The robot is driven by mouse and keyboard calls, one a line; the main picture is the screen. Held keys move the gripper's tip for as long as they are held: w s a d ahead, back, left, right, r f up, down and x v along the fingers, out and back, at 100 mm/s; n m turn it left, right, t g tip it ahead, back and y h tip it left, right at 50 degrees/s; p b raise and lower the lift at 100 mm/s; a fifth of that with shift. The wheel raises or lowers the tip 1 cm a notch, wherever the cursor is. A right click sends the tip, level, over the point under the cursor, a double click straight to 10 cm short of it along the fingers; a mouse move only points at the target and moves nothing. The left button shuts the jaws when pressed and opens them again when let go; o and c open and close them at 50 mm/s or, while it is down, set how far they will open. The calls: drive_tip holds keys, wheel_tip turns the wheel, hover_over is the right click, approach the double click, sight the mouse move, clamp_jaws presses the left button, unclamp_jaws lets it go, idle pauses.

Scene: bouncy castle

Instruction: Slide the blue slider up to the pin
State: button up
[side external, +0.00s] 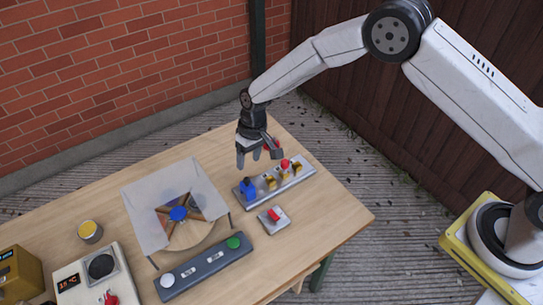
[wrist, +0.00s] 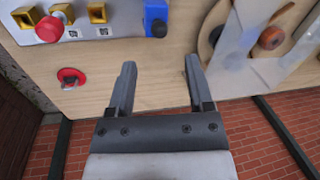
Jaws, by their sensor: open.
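The blue slider (side external: 248,188) stands upright at the left end of a silver panel (side external: 303,174). It also shows in the wrist view (wrist: 156,18), at the top just past the gap between my fingers. A red-topped knob (side external: 285,164) stands farther along the panel between yellow blocks; it shows in the wrist view too (wrist: 49,28). I cannot tell for sure which part is the pin. My gripper (side external: 258,158) is open and empty, fingers pointing down, above the table on the far side of the panel. It is apart from the slider; the wrist view shows both fingers (wrist: 160,64).
A red knob (wrist: 70,77) sits near the table's far edge. A small plate with a red switch (side external: 274,217) lies in front of the panel. A clear sheet (side external: 143,205) over a round wheel stands left, with a grey button bar (side external: 205,266) before it. The right corner is bare.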

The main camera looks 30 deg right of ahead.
sight(247, 178)
drive_tip(key=shift+s+a+f, duration=0.1)
drive_tip(key=shift+a+f, duration=0.1)
drive_tip(key=shift+f, duration=0.85)
drive_tip(key=shift+w+a+f, duration=0.1)
drive_tip(key=shift+a+f, duration=0.1)
drive_tip(key=shift+f, duration=0.9)
drive_tip(key=shift+s+a+f, duration=0.1)
drive_tip(key=shift+a+f, duration=0.1)
drive_tip(key=shift+f, duration=0.85)
drive_tip(key=shift+c, duration=0.2)
clamp_jaws()
